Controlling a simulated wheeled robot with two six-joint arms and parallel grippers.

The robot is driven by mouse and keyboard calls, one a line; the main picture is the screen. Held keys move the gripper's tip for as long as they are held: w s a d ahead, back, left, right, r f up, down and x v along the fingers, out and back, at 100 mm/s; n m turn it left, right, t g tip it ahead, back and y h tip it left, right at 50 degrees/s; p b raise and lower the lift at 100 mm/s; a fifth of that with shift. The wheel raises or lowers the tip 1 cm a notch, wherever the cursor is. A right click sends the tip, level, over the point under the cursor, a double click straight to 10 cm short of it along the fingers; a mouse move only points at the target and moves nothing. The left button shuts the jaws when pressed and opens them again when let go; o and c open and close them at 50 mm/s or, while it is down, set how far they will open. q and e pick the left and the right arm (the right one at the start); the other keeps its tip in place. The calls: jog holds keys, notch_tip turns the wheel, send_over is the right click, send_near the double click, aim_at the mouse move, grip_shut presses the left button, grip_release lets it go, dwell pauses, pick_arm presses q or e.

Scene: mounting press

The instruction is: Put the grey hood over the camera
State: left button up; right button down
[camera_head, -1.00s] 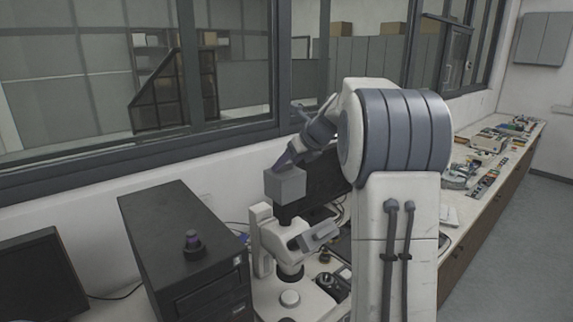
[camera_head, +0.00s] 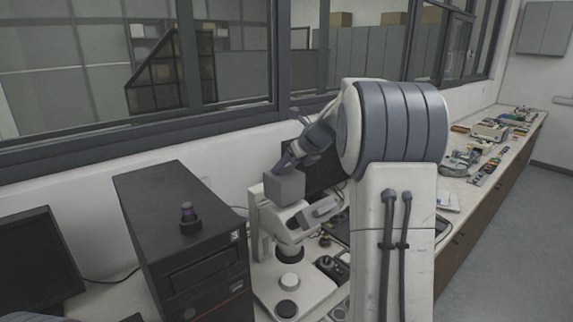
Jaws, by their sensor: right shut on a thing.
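The grey hood (camera_head: 285,188) is a plain grey box, held roughly upright at the top of the white microscope (camera_head: 318,212). My right gripper (camera_head: 287,163) is shut on the hood's upper part, reaching in from above and behind it. The hood's lower edge is right at the microscope head. No part of the camera shows now; the hood hides the place where a dark part stood above the head. I cannot tell whether the hood touches the head. My left gripper is not in view.
A black computer case (camera_head: 165,200) stands left of the microscope, with a small dark purple-topped object (camera_head: 188,218) on it. A monitor (camera_head: 35,262) is at far left. A window wall runs behind. The bench (camera_head: 500,160) at right carries several parts.

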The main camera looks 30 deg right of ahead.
jog(key=shift+f, duration=0.2)
jog(key=shift+f, duration=0.35)
grip_release()
